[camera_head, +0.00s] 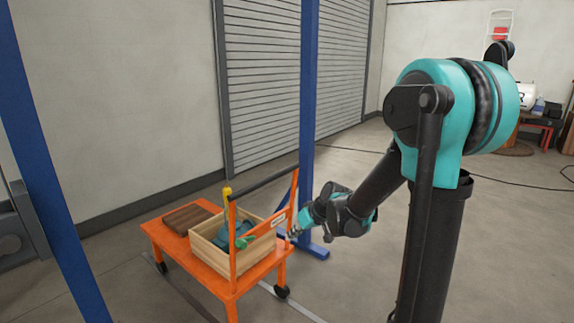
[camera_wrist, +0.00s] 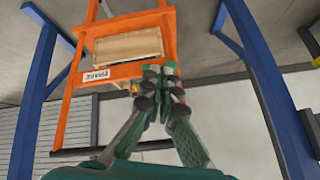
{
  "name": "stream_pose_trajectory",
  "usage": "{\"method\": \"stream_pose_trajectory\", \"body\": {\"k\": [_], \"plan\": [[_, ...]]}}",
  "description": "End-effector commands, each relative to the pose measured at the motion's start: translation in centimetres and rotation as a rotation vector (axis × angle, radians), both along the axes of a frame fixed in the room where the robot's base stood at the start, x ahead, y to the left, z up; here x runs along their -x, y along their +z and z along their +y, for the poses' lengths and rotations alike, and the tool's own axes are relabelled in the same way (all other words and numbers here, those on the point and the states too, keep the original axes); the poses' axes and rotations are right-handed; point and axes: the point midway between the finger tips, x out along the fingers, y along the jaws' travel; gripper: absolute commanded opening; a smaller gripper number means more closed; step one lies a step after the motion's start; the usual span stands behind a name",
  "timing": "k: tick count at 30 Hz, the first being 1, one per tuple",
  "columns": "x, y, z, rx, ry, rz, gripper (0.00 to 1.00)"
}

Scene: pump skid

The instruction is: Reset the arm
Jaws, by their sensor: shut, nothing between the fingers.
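My arm reaches down and away from my body in the head view. My gripper (camera_head: 291,236) is small there, beside the right end of the orange cart (camera_head: 215,272), and I cannot tell whether it touches the cart. In the wrist view my gripper (camera_wrist: 161,68) has its two green-tipped fingers together, with nothing seen between them. The cart's orange frame (camera_wrist: 120,72) and the side of the wooden box (camera_wrist: 125,47) show beyond the fingers.
The wooden box (camera_head: 216,258) on the cart holds teal and green items. A brown board (camera_head: 187,217) lies beside it. A blue post (camera_head: 308,100) stands behind the cart, another blue post (camera_head: 50,180) at left. Floor at right is mostly open, with a black cable.

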Motion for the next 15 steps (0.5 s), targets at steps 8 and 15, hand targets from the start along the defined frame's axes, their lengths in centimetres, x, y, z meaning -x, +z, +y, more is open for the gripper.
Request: {"method": "stream_pose_trajectory", "body": {"k": [8, 15], "plan": [[9.8, -1.6, -9.1, 0.145, -0.251, 0.095, 0.0], [17.7, -3.9, -15.3, 0.252, -0.464, 0.149, 0.0]]}}
